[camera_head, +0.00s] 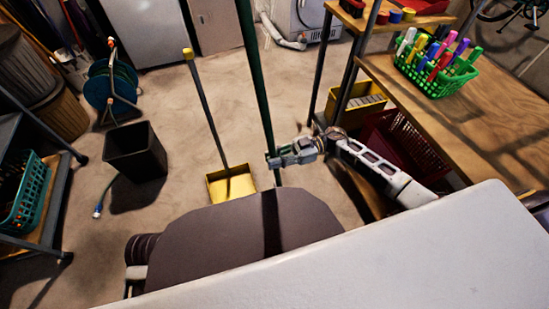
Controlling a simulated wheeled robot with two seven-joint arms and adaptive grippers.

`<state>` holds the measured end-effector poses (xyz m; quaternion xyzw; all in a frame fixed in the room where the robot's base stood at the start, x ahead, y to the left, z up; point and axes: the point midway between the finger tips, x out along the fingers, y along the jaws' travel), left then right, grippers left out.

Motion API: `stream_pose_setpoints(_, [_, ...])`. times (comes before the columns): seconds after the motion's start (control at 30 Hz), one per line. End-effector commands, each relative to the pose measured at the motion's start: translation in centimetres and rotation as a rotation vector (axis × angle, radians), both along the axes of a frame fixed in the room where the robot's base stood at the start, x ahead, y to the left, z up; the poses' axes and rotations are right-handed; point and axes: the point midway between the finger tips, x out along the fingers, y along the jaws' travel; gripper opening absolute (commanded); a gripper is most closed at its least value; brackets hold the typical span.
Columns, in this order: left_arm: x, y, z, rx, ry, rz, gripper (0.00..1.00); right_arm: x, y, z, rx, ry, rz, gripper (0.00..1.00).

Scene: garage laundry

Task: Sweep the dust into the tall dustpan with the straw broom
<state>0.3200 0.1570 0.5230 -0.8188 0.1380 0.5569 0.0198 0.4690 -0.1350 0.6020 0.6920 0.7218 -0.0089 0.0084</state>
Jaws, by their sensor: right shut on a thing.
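The tall yellow dustpan (216,187) stands on the concrete floor just in front of my base, left of the middle. Its long dark handle with a yellow top leans up and to the left. My right gripper (271,159) is shut on a long dark green pole (256,85), which looks like the broom's handle. The pole runs from the top edge down past the gripper, to the right of the dustpan. Its lower end is hidden behind my body, so no straw head shows. I cannot make out the dust. My left gripper is out of view.
A black bin (136,152) and a blue hose reel (110,85) stand at the left. The middle floor is open.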

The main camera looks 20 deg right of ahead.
Motion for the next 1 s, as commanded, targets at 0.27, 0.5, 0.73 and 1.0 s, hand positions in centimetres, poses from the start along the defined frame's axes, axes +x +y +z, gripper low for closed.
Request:
stream_pose_setpoints(0.27, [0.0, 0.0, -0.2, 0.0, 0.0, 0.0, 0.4, 0.1, 0.0, -0.2, 0.002, -0.002, 0.0, 0.0])
stream_pose_setpoints(0.5, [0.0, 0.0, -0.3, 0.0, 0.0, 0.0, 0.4, 0.1, 0.0, -0.5, 0.002, -0.001, 0.0, 0.0])
stream_pose_setpoints(0.73, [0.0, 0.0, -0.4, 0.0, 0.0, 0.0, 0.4, 0.1, 0.0, -0.7, 0.002, -0.001, 0.0, 0.0])
stream_pose_setpoints(1.0, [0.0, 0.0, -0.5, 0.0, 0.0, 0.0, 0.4, 0.0, 0.0, -1.0, 0.002, -0.002, 0.0, 0.0])
